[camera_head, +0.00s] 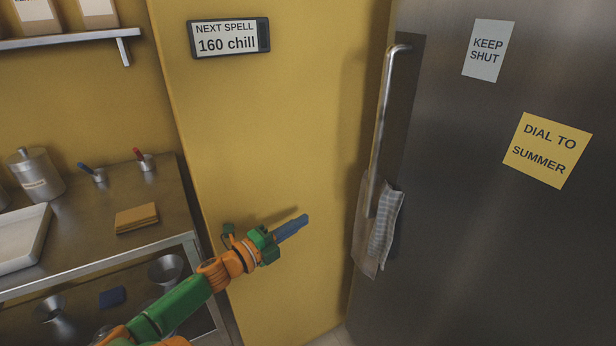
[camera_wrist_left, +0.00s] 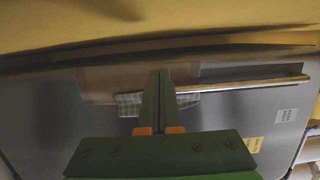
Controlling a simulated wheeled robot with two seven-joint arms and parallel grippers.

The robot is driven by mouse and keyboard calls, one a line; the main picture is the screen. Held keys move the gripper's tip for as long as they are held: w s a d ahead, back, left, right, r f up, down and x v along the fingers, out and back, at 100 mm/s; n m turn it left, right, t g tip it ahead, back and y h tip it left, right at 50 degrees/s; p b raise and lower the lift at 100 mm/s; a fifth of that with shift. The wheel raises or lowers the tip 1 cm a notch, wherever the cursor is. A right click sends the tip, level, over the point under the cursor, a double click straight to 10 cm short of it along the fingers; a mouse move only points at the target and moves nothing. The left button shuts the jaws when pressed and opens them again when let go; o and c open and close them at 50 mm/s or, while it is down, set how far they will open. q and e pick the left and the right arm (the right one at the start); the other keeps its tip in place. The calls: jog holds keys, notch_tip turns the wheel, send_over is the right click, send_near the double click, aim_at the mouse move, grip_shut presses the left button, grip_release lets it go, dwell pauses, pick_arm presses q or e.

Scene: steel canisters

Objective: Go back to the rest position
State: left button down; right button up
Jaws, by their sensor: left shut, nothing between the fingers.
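My left gripper (camera_head: 292,227) is shut and empty. It is held in the air in front of the yellow wall (camera_head: 270,150), to the left of the steel door. In the left wrist view its fingers (camera_wrist_left: 160,85) are together, with the checked cloth and the door handle beyond them. My right gripper is in neither view.
The steel door (camera_head: 480,200) has a long vertical handle (camera_head: 384,120) with a checked cloth (camera_head: 384,230) hanging at its lower end. A steel bench (camera_head: 150,237) with a canister (camera_head: 36,174) and a white tray (camera_head: 22,238) stands at left. A shelf (camera_head: 60,40) is above.

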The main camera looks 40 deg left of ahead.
pick_arm(q)
jog(key=s+d+f+n+g+y+p, duration=0.1)
jog(key=s+f+n+g+p, duration=0.2)
jog(key=f, duration=0.5)
jog(key=s+d+f+n+g+y+p, duration=0.1)
jog(key=s+f+n+g+y, duration=0.15)
jog(key=s+f+n, duration=0.45)
jog(key=s+f+n+g+p, duration=0.1)
jog(key=s+f+n+g, duration=0.15)
jog(key=f, duration=0.65)
jog(key=s+d+f+n+g+h+p, duration=0.1)
jog(key=s+d+f+g, duration=0.3)
jog(key=s+d, duration=0.5)
jog(key=s+d+f+n+g+h+p, duration=0.1)
jog(key=s+d+f+g, duration=0.4)
jog(key=s+d, duration=0.5)
jog(key=shift+s+f+n+p, duration=0.6)
jog(key=shift+n+p, duration=0.25)
jog(key=shift+h, duration=0.25)
